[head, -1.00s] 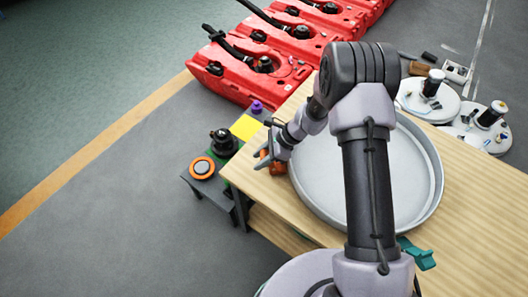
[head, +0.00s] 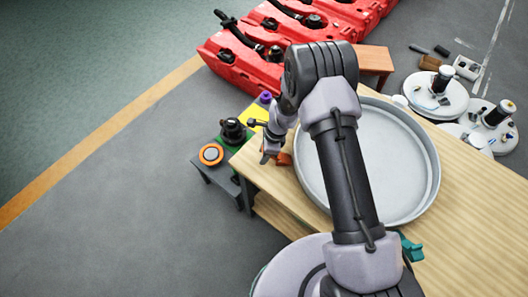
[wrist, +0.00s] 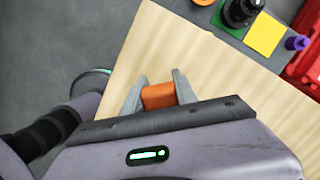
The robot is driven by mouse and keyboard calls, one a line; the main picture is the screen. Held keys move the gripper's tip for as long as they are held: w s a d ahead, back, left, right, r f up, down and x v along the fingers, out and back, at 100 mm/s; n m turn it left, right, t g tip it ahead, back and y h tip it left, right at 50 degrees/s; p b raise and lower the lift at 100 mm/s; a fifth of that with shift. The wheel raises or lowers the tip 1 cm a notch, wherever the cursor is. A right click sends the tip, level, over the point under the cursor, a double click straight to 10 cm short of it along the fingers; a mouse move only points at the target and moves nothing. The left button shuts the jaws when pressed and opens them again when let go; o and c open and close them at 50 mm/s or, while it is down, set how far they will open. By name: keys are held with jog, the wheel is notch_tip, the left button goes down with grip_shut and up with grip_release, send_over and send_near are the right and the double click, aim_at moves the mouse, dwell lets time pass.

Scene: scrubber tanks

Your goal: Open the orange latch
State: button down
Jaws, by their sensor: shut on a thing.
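The orange latch (head: 284,159) is at the left rim of a large round grey tub (head: 400,165) on a wooden table. In the wrist view, an orange block-like part of the latch (wrist: 159,96) lies between the two grey fingers of my gripper (wrist: 157,88). The fingers are shut on it, one on each side. In the head view, my gripper (head: 268,153) is at the left of the tub, by the table's left edge. My wrist partly hides the latch there, so its joint with the tub cannot be made out.
A low dark stand with an orange-ringed disc (head: 211,154) and a black knob (head: 233,130) is beyond the table's left edge. Red tanks (head: 250,70) are behind. White round lids (head: 440,97) lie at right.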

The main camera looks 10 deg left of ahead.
jog(key=c, duration=1)
grip_release()
jog(key=shift+o, duration=0.2)
jog(key=p+v, duration=0.3)
jog(key=v, duration=1.4)
jog(key=shift+r+p, duration=0.15)
jog(key=shift+p, duration=0.25)
jog(key=shift+w, duration=0.1)
